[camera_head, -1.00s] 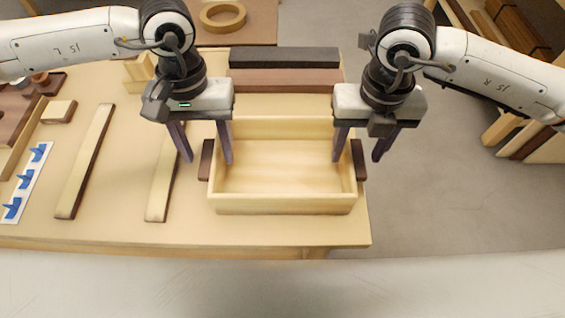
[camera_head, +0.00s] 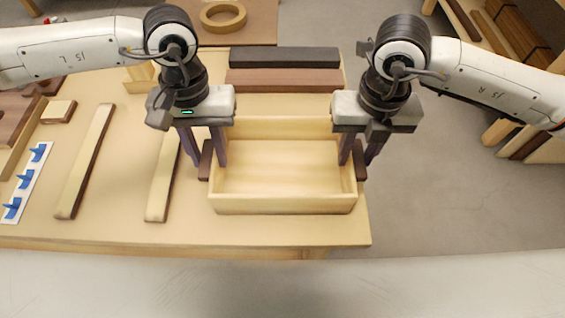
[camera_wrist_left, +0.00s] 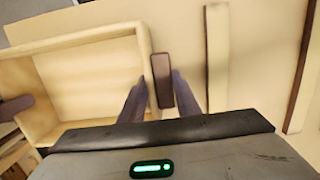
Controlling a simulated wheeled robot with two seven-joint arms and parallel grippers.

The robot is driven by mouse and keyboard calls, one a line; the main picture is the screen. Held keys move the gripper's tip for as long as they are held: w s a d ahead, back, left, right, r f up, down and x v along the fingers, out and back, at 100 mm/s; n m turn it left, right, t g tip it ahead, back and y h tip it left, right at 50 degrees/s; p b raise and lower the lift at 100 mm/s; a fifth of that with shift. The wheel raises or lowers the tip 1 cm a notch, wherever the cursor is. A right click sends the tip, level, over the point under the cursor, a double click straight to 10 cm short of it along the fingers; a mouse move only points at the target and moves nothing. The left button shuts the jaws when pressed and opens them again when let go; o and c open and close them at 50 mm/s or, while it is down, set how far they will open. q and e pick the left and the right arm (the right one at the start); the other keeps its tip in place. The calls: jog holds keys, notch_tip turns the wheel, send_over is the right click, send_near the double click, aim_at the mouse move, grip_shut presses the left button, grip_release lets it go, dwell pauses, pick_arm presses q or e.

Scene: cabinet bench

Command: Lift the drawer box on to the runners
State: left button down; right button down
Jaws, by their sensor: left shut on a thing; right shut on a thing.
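The drawer box (camera_head: 283,205) is an open pale wooden tray lying level on the bench, with a dark brown handle block on each side. My left gripper (camera_head: 205,162) is shut on the left handle (camera_head: 205,160), one finger outside and one inside the wall; the left wrist view shows this handle (camera_wrist_left: 162,80) between the fingers. My right gripper (camera_head: 358,160) is shut on the right handle (camera_head: 361,160), partly hidden by the fingers. Two pale strips with dark edges, which look like the runners, lie left of the box: a near one (camera_head: 160,185) and a farther one (camera_head: 84,160).
A black bar (camera_head: 284,57) and a brown bar (camera_head: 284,79) lie behind the box. Blue clips on a white strip (camera_head: 27,180) and small wooden blocks (camera_head: 58,111) are at the left. The bench's front and right edges are close to the box.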

pick_arm(q)
jog(key=shift+r, duration=0.1)
pick_arm(e)
jog(key=shift+r, duration=0.1)
